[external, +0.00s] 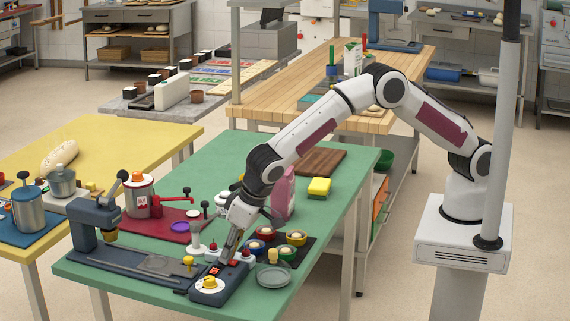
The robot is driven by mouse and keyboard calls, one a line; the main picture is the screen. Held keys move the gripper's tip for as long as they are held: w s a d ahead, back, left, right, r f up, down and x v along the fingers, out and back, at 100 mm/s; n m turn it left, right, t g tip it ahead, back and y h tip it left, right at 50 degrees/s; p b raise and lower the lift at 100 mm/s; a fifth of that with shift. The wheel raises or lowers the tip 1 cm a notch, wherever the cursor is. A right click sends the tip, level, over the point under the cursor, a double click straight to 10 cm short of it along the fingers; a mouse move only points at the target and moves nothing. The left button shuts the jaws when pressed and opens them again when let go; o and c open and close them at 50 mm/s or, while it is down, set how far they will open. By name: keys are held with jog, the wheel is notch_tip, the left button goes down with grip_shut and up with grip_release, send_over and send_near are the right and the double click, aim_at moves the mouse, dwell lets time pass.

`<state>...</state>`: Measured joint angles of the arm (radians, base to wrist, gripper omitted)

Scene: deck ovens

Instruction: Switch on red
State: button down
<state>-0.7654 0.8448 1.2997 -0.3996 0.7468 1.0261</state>
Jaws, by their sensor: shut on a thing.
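A dark blue machine (235,285) stands at the front edge of the green table. Its near end carries a small red switch (214,269) and a white dial with a yellow knob (210,284). My gripper (225,260) reaches down to this end, its fingertips right beside the red switch and seemingly touching it. The fingers are shut; what lies between them is too small to see clearly. Whether the switch is on or off cannot be told.
Small white pieces with red tops (212,247) stand close behind my gripper. The green table's back left (210,165) is clear.

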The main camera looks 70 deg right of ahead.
aim_at(275, 252)
jog(key=shift+w+g, duration=0.25)
jog(key=shift+g, duration=0.35)
dwell(0.3)
jog(key=c, duration=1.9)
grip_release()
jog(key=shift+v, duration=0.8)
jog(key=v, duration=0.3)
jog(key=shift+s+r, duration=0.25)
jog(key=shift+s, duration=5.85)
